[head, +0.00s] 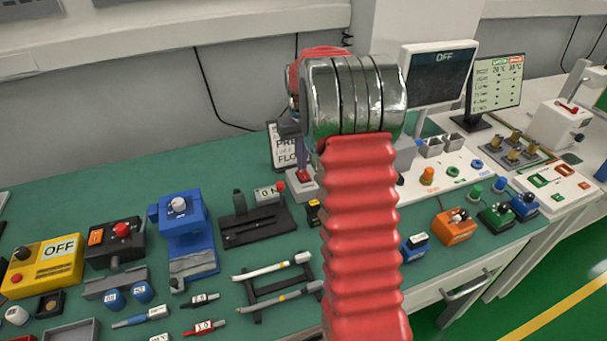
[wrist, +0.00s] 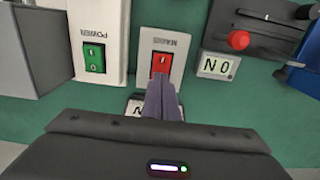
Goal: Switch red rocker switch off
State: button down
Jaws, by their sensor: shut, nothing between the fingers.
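The red rocker switch (wrist: 161,63) sits in a white-grey housing with upside-down lettering in the wrist view. In the head view the red rocker (head: 304,177) shows small, left of my arm. My gripper (wrist: 162,82) is shut and empty, its purple-grey fingertips overlapping the rocker's lower edge in the wrist view. I cannot tell whether they touch it. A small label plate (wrist: 134,107) below the switch is partly hidden by the fingers; only part of a letter shows. In the head view my gripper (head: 297,164) points down at the switch, partly behind my arm.
A green rocker switch (wrist: 94,57) stands left of the red one in the wrist view. To its right are a red-knobbed black slider unit (wrist: 239,40) and an ON display (wrist: 215,66). Other devices crowd the green bench.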

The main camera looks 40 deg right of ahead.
jog(key=shift+f, duration=0.65)
dwell(1.0)
jog(key=shift+r, duration=0.15)
notch_tip(320, 180, up, 7)
dwell(1.0)
dwell(0.5)
